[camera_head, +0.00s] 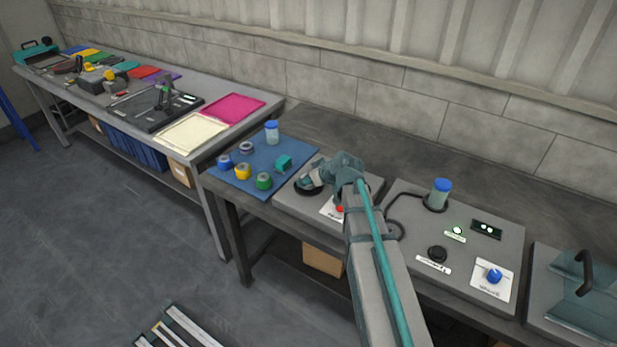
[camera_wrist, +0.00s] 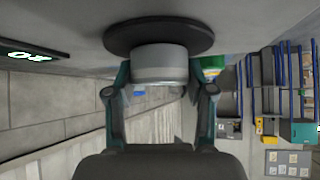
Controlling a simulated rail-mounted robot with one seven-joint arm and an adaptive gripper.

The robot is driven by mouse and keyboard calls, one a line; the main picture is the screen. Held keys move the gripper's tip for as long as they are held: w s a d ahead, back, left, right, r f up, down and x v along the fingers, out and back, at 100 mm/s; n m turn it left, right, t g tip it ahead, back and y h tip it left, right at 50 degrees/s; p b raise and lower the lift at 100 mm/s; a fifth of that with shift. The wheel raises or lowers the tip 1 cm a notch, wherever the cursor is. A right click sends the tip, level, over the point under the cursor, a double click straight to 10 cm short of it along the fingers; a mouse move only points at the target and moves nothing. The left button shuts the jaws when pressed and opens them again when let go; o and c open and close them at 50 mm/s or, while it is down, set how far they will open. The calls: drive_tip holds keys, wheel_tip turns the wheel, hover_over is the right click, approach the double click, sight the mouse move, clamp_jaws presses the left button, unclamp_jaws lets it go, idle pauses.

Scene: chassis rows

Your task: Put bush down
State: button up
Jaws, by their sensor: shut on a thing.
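The bush (camera_wrist: 160,66) is a light grey cylinder between the two fingers of my gripper (camera_wrist: 159,80) in the wrist view. My gripper is shut on its sides. The bush's far end is at a round black disc (camera_wrist: 158,34) on a grey surface; I cannot tell whether it rests on it. In the camera_head view my gripper (camera_head: 312,180) is low over the same disc (camera_head: 303,190), on the grey panel (camera_head: 292,205) right of the blue mat. My gripper hides the bush there.
The blue mat (camera_head: 232,180) holds several coloured rings, a teal block (camera_head: 283,162) and a blue-lidded jar (camera_head: 272,132). A red button (camera_head: 340,208) is close to my arm. The right panel (camera_head: 400,197) carries another jar (camera_head: 440,193) and a blue knob (camera_head: 494,275).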

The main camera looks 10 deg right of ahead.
drive_tip(key=shift+f, duration=0.15)
drive_tip(key=o, duration=1.5)
drive_tip(key=shift+s+r, duration=0.1)
drive_tip(key=shift+r, duration=0.2)
drive_tip(key=b+v, duration=0.2)
drive_tip(key=v, duration=0.9)
drive_tip(key=shift+s+r, duration=0.2)
drive_tip(key=shift+s, duration=0.05)
drive_tip(key=shift+d, duration=0.1)
